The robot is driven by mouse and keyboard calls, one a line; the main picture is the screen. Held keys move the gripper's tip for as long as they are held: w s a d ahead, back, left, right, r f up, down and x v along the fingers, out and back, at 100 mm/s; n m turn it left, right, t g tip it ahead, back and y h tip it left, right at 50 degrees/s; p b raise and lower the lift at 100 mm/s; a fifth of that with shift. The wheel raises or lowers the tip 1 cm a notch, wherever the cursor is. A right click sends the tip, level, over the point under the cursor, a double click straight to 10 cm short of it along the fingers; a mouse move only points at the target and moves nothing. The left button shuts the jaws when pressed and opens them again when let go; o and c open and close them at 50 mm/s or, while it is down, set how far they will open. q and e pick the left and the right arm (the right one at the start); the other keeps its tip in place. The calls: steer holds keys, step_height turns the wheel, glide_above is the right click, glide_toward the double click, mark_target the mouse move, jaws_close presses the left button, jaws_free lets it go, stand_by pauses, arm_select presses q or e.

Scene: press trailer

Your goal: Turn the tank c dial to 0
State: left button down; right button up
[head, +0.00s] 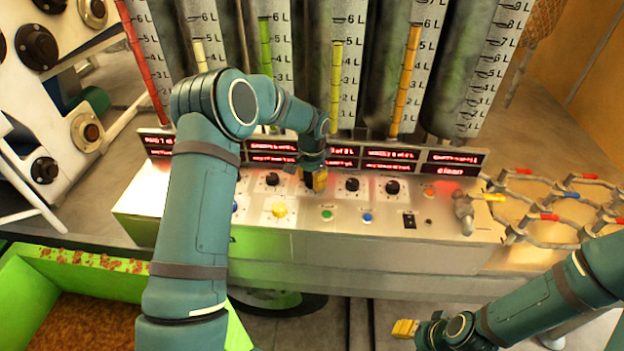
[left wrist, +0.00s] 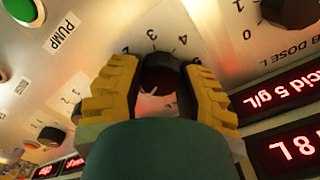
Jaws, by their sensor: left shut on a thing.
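My left gripper (head: 315,181) reaches down to the control panel (head: 390,225) in the head view and covers one dial there. In the left wrist view its yellow fingers (left wrist: 160,85) are shut on a dark round dial (left wrist: 160,72), one on each side. A scale with numbers including 2, 3, 4 and 5 curves around this dial. A small pale mark shows on the knob. Its name label is hidden, so I cannot tell which tank it serves. My right gripper (head: 405,328) hangs low, away from the panel; its finger opening is unclear.
Other black knobs (head: 352,184) (head: 392,186) stand close by on the panel. A neighbouring knob (left wrist: 290,12) has a partly visible "B DOSE L" label. Red displays (head: 390,160) and several tanks stand behind. A tap (head: 463,212) juts out at the right; a green bin (head: 30,285) is front left.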

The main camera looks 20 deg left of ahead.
mark_target(312, 180)
arm_select(q)
steer(key=shift+s+f, duration=0.1)
steer(key=shift+f, duration=0.05)
steer(key=shift+c, duration=2.3)
jaws_free()
step_height(312, 180, up, 12)
